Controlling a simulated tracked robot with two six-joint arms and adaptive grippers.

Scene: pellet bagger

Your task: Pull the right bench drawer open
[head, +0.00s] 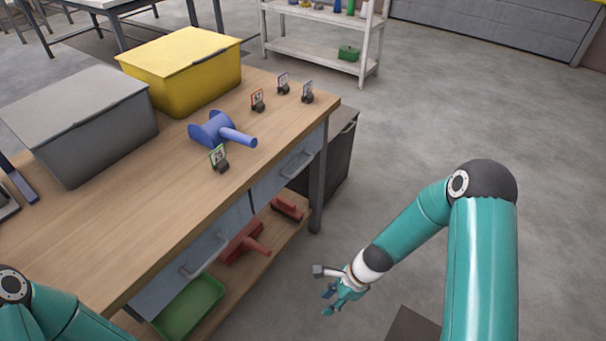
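The right bench drawer (272,183) is a grey-blue front under the far right part of the wooden bench top, and it looks shut. Its bar handle (298,165) faces the open floor. My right gripper (322,291) is open and empty, with its fingers spread. In the picture it is below and a little right of the handle, clear of the bench and apart from the drawer. Part of my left arm shows in the lower left corner, but its gripper is out of view.
The left drawer (170,291) with its own handle is also shut. Below are a green tray (190,308) and red items on a shelf. The bench top (120,215) holds a grey bin, a yellow bin (205,80), a blue tool and small tags. Floor right of the bench is open.

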